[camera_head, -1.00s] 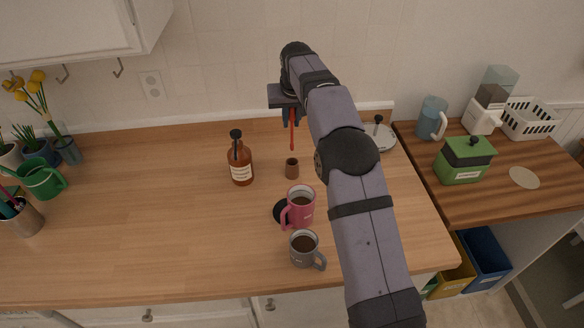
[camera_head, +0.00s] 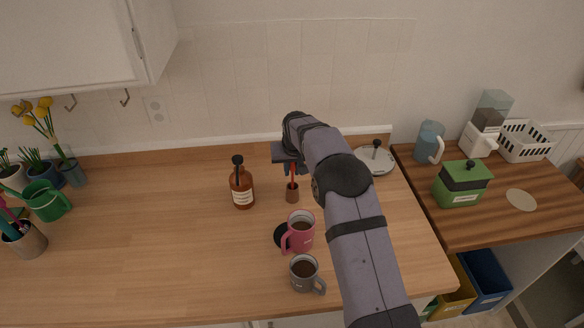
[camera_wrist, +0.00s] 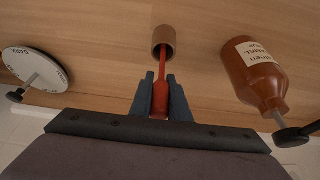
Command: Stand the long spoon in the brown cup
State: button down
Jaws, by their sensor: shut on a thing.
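The brown cup (camera_head: 292,196) stands upright on the wooden counter, just right of the amber bottle; it also shows in the wrist view (camera_wrist: 164,36). The long spoon (camera_head: 293,175) is red and upright. My gripper (camera_head: 291,172) is shut on the spoon's upper part, above the cup. In the wrist view the spoon (camera_wrist: 161,92) runs from between the fingers to the cup, and its far end shows inside the cup's opening. Whether the spoon touches the cup's bottom cannot be told.
The amber pump bottle (camera_head: 242,186) stands close left of the cup. A pink mug (camera_head: 299,232) and a grey mug (camera_head: 304,272) stand in front. A round white plate-like thing (camera_head: 385,162) lies at right. The left-middle counter (camera_head: 150,220) is clear.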

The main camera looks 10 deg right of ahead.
jog(key=shift+f, duration=0.2)
jog(key=shift+f, duration=0.1)
jog(key=c, duration=1.7)
grip_release()
jog(key=shift+r, duration=0.2)
jog(key=b+v, duration=0.4)
jog(key=v, duration=0.8)
jog(key=shift+s, duration=0.1)
jog(key=shift+f, duration=0.1)
